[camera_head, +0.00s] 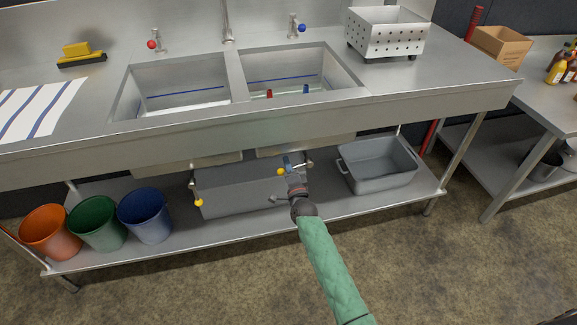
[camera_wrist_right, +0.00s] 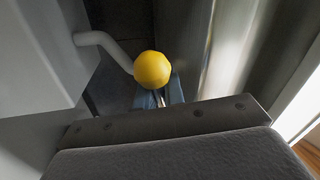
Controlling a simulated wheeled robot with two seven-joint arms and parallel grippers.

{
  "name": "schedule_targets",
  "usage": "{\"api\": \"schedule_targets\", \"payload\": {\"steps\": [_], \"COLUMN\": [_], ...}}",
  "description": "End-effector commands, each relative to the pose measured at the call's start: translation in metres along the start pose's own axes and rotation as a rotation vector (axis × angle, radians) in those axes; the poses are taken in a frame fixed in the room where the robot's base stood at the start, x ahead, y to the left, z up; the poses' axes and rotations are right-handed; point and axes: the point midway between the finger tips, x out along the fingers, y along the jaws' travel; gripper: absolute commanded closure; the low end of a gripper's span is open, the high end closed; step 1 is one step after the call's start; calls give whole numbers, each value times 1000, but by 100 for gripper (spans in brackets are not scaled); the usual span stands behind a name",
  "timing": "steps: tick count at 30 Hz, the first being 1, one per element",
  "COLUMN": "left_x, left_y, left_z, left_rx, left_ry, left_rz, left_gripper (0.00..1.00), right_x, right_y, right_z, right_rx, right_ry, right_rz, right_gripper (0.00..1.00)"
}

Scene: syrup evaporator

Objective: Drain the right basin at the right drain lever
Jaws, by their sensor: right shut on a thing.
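The right basin (camera_head: 300,67) is a steel sink with a blue line along its inner wall. Under it, the right drain lever shows as a yellow ball knob (camera_head: 281,171). My right gripper (camera_head: 288,167) is at this knob, below the sink front. In the right wrist view the yellow knob (camera_wrist_right: 152,67) sits at the fingertips (camera_wrist_right: 162,92), with a bent pale rod (camera_wrist_right: 100,40) running left from it. The gripper is shut on the knob, which hides part of the fingers. Another yellow knob (camera_head: 198,203) hangs lower left. My left gripper is out of view.
A grey box (camera_head: 235,190) stands on the lower shelf below the basins. A grey tub (camera_head: 378,166) is to its right, and orange, green and blue buckets (camera_head: 146,216) are to its left. The left basin (camera_head: 178,87) is beside the right one.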

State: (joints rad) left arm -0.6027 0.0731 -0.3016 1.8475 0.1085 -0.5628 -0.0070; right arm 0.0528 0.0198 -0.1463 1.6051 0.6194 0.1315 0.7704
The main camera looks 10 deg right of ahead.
Motion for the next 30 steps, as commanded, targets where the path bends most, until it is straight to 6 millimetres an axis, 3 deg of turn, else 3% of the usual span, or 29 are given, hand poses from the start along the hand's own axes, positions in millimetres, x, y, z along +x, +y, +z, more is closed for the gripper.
{"api": "schedule_targets", "payload": {"steps": [18, 19, 21, 30], "left_x": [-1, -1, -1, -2], "left_y": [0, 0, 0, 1], "left_z": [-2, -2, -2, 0], "left_rx": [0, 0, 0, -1], "left_ry": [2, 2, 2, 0], "left_rz": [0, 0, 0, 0], "left_gripper": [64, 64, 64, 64], "right_x": [1, 1, 1, 0], "right_y": [-3, -3, -3, -3], "right_z": [-1, -1, -1, -1], "right_rx": [37, 37, 37, 37], "right_ry": [8, 8, 8, 8], "right_rz": [0, 0, 0, 0], "right_gripper": [100, 84, 70, 67]}}
